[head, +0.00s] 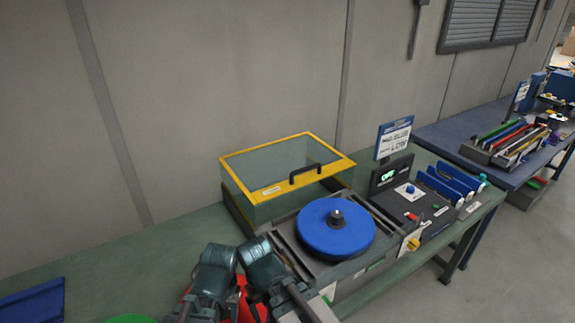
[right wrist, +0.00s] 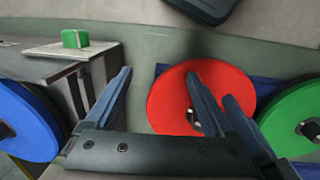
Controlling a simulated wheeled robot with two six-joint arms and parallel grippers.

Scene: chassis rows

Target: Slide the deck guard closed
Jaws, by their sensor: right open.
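My right gripper (right wrist: 161,73) is open and empty above a red disc (right wrist: 168,100), apart from the guard. In the head view, parts of my arm cover much of the red disc at the bottom. My left gripper cannot be made out.
A console (head: 405,200) with a lit display and blue upright plates (head: 450,186) stand right of the disc. A sign (head: 394,138) stands behind. A green disc (right wrist: 295,120) lies beside the red one.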

